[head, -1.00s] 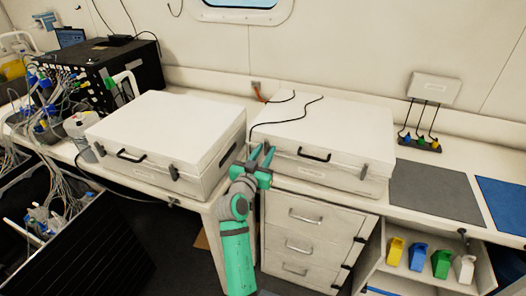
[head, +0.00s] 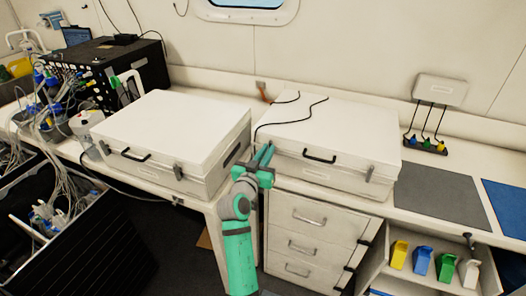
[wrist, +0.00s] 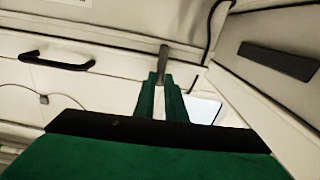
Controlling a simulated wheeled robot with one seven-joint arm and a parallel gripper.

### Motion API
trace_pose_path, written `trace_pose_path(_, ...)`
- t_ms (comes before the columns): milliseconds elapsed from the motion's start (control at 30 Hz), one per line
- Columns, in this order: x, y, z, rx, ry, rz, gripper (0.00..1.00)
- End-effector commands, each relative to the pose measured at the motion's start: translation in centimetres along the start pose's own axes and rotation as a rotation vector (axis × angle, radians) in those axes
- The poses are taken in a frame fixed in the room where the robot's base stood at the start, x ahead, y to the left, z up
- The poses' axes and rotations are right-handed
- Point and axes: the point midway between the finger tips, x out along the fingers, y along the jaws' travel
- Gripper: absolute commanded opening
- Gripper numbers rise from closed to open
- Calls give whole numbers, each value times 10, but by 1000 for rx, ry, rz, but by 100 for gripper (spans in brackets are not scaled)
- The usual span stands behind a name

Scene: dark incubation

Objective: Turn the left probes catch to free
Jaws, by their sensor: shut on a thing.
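Two white lidded cases stand on the counter. My gripper (head: 265,153) is at the front left of the right case (head: 335,118), where its left catch sits. In the wrist view my gripper (wrist: 162,80) is shut on that dark grey catch (wrist: 164,55), which shows as a short bar beyond the fingertips. In the head view the fingers hide this catch. The right catch (head: 369,174) of the same case and its black handle (head: 320,157) are clear of my gripper. The handle also shows in the wrist view (wrist: 57,62). I cannot read the case labels.
The left case (head: 175,130) stands close beside my gripper, leaving a narrow gap. A black cable (head: 284,122) runs over the right case's lid. Drawers (head: 308,219) are below. A grey mat (head: 438,192) lies to the right. A cabled black rack (head: 125,70) stands at left.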

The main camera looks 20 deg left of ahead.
Motion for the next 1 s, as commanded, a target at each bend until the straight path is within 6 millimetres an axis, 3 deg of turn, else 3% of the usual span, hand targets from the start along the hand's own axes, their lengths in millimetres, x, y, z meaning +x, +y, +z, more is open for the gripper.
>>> trace_pose_path(33,3,10,2,-26,-5,19,0)
trace_pose_path(200,4,10,2,-146,-7,21,0)
trace_pose_path(1000,1,-11,8,-901,-6,5,0)
